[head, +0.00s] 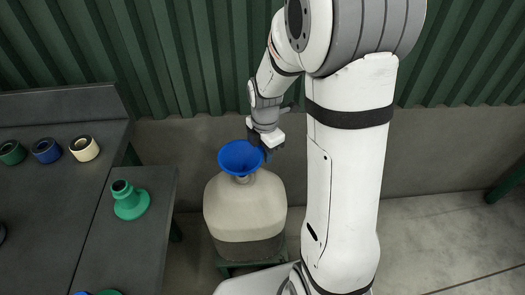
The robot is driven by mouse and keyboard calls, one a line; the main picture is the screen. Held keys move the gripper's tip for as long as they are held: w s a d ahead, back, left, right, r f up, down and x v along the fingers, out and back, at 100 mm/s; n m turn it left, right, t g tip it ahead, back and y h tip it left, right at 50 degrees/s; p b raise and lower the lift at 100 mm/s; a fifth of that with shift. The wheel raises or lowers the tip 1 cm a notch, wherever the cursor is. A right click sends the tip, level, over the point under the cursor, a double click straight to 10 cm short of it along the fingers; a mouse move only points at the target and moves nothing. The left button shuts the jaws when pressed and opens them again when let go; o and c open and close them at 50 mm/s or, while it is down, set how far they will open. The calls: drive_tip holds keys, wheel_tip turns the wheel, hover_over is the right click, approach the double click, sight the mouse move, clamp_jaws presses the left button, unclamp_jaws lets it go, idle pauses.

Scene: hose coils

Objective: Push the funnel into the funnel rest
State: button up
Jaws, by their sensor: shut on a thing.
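A blue funnel (238,158) sits mouth up over the neck of a beige container (244,210) with a dark lower part. My gripper (259,148) is at the funnel's right rim, shut on it. The funnel's spout is hidden, so I cannot tell whether it is inside the neck. I cannot tell for sure which thing is the funnel rest.
The container stands on a low dark green stand (232,267). Green, blue and cream rings (84,148) lie on the dark bench (50,185) at left. A green corrugated wall (180,60) rises behind. The concrete floor (440,245) at right is clear.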

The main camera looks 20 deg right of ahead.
drive_tip(key=shift+r, duration=0.3)
clamp_jaws()
drive_tip(key=shift+r+p, duration=0.1)
drive_tip(key=shift+p, duration=0.2)
drive_tip(key=shift+r+p, duration=0.8)
drive_tip(key=shift+r, duration=0.15)
drive_tip(key=shift+r+p, duration=2.5)
drive_tip(key=shift+r, duration=0.65)
